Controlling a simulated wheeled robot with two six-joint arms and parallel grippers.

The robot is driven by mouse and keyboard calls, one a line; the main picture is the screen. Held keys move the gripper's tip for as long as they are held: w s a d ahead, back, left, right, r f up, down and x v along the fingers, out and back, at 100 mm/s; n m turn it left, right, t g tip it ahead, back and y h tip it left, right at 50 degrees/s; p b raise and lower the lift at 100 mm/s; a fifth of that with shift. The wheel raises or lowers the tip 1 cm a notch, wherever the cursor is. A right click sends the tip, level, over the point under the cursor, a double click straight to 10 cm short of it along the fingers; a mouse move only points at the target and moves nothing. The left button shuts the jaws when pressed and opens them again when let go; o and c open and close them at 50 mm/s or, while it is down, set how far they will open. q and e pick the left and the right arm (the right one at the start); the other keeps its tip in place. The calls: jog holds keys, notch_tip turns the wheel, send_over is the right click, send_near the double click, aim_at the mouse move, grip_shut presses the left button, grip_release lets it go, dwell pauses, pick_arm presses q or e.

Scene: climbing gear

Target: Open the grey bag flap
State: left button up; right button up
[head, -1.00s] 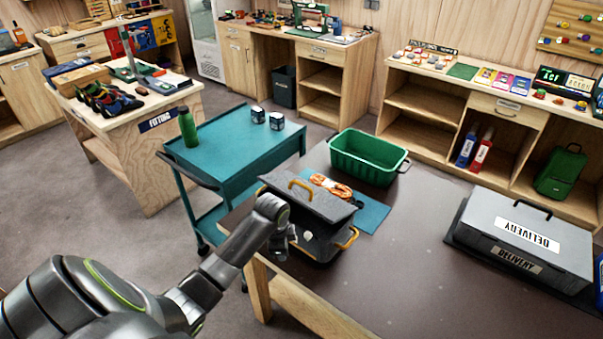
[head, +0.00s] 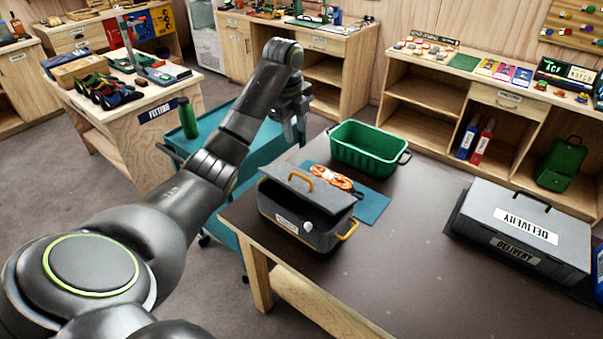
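The grey bag (head: 300,225) stands on the dark table near its left edge, with an orange strap handle (head: 347,230) at its right end. Its grey flap (head: 318,192) lies tilted over the top, with a dark gap under its front edge. An orange handle (head: 302,180) shows by the flap's upper edge. The inside of the bag is hidden. My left gripper (head: 293,132) is raised beyond the bag, to the left of the green crate, and apart from the flap. Its fingers point down and no held object shows; their spacing is unclear. My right gripper is out of view.
A green crate (head: 369,146) and a teal mat (head: 370,207) with an orange rope (head: 332,177) lie behind the bag. A grey delivery case (head: 525,230) stands at the right. The table's middle is clear. A teal trolley (head: 235,140) with a green bottle (head: 187,118) adjoins at left.

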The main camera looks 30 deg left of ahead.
pick_arm(q)
jog(key=b, duration=0.5)
send_near(301, 177)
jog(key=f+p, duration=0.1)
jog(key=f, duration=0.1)
jog(key=w+f+p, duration=0.1)
jog(key=f, duration=0.1)
jog(key=f+p, duration=0.1)
jog(key=f, duration=0.1)
jog(key=shift+w+d+f, duration=0.1)
jog(key=shift+w+d, duration=0.05)
jog(key=shift+w, duration=0.15)
jog(key=shift+w+f+p, duration=0.1)
jog(key=shift+f+p, duration=0.2)
jog(key=shift+f, duration=0.25)
grip_shut()
